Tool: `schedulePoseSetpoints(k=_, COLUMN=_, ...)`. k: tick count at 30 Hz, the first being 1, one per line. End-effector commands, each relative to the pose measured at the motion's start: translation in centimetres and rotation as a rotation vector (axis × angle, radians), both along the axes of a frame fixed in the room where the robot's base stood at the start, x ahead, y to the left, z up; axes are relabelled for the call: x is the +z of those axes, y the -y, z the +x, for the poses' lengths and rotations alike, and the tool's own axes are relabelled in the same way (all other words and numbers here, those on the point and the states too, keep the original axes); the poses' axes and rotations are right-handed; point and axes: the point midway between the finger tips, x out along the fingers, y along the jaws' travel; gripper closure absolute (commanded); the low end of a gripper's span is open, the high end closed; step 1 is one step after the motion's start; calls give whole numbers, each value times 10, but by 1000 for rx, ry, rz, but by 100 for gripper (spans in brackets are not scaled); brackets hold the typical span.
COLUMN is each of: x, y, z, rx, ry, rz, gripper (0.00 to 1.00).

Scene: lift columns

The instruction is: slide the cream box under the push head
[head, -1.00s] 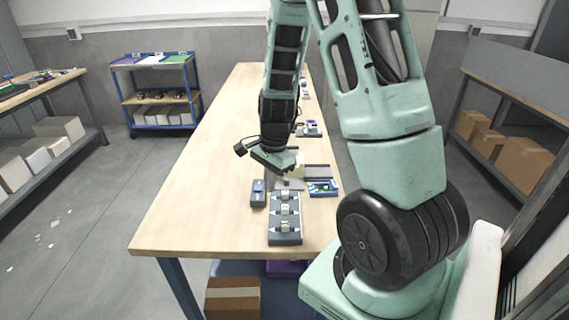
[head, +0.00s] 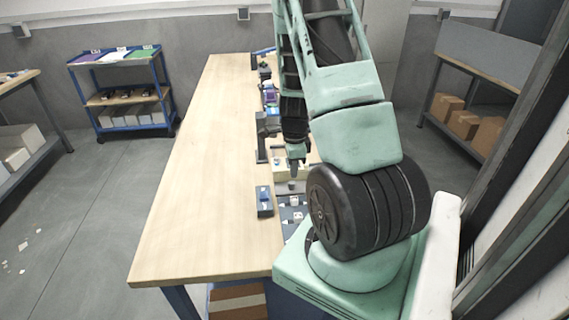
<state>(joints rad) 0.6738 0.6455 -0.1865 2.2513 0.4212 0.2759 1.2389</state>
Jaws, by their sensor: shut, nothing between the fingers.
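My gripper (head: 294,168) points down over the right side of the wooden table, its fingers shut and empty. A cream piece (head: 278,162), likely the cream box, shows just behind and around the gripper; the gripper and arm hide much of it. A dark upright column (head: 262,137) stands at its left and may carry the push head, but I cannot make out the head itself. Whether the gripper touches the cream piece, I cannot tell.
A dark control box with a blue top (head: 264,201) sits left of a grey fixture (head: 291,213), partly hidden by my arm. Several small devices line the table's far right edge. The left half of the table (head: 190,190) is bare. A blue shelf cart (head: 122,92) stands beyond.

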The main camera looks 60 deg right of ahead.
Motion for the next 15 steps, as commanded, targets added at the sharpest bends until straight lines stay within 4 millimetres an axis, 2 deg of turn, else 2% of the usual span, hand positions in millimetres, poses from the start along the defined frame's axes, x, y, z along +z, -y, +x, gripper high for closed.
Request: schedulePoseSetpoints(k=15, x=-24, y=0, z=0, rx=2, ry=-1, rz=1, gripper=100)
